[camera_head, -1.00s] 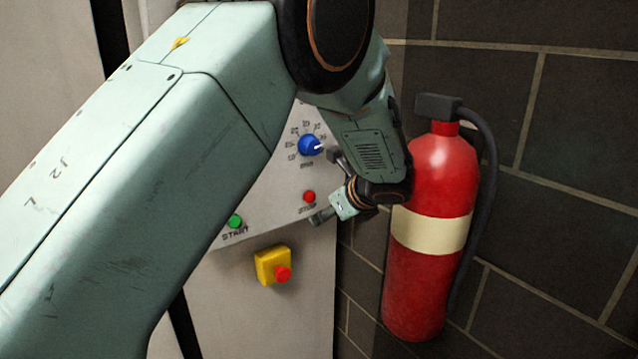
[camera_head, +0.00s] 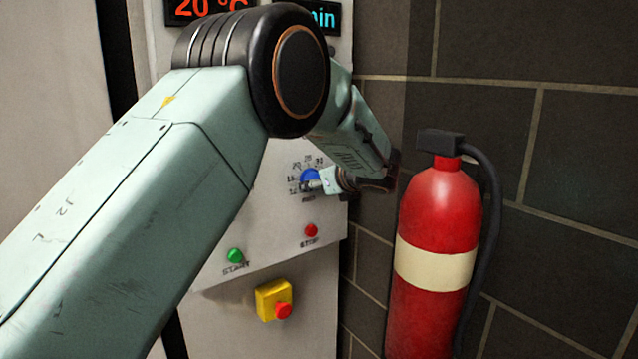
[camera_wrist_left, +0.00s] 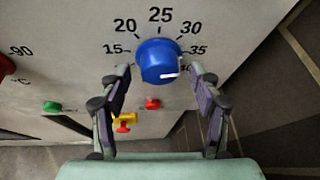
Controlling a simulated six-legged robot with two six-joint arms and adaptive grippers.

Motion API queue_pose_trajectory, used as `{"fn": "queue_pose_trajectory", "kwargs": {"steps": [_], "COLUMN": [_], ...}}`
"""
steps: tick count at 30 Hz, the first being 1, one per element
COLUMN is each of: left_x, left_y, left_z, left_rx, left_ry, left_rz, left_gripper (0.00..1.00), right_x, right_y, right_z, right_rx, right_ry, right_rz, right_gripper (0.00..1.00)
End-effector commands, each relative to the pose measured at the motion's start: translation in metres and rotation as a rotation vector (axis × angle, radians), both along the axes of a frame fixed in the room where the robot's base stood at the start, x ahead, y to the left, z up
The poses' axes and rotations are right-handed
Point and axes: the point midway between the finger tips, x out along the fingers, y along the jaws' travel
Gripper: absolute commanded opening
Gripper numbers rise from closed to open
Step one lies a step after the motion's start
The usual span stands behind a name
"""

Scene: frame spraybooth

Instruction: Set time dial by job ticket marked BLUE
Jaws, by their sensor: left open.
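The blue time dial (camera_head: 309,176) is on the sloping control panel, with numbers around it. In the left wrist view the dial (camera_wrist_left: 158,58) shows 15, 20, 25, 30 and 35 around it, and its white mark points right, below the 35, near a partly hidden number. My left gripper (camera_head: 322,184) is at the dial in the head view, partly covering it. In the wrist view my left gripper (camera_wrist_left: 160,76) is open, with one finger on each side of the dial's lower part; I cannot tell whether they touch it. No job ticket shows.
A red 20 °C display (camera_head: 207,8) and a partly hidden cyan "min" display (camera_head: 322,17) are above. Green START (camera_head: 235,255), red STOP (camera_head: 311,230) and a yellow-based emergency button (camera_head: 274,299) are below. A red knob (camera_wrist_left: 5,67) is left. A fire extinguisher (camera_head: 434,255) stands right.

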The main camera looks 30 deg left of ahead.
Motion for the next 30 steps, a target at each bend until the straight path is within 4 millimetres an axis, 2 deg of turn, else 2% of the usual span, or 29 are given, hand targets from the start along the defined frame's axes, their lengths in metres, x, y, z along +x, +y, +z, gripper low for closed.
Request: {"fn": "queue_pose_trajectory", "kwargs": {"steps": [8,27,30], "left_x": [0.0008,0.0006,0.0005], "left_y": [0.0013,0.0013,0.0014], "left_z": [-0.0004,-0.0005,-0.0006], "left_rx": [0.000,-0.001,-0.001], "left_ry": [0.000,0.000,-0.002], "left_rz": [0.000,0.000,0.001], "left_gripper": [0.63,0.09,0.09], "right_x": [0.0000,0.0001,0.0001], "right_y": [0.0000,0.0000,0.0000], "right_z": [0.0000,0.0001,-0.0004], "right_rx": [0.000,0.000,0.000], "right_ry": [0.000,0.000,0.000], "right_rz": [0.000,0.000,0.000], "right_gripper": [0.40,0.40,0.40]}}
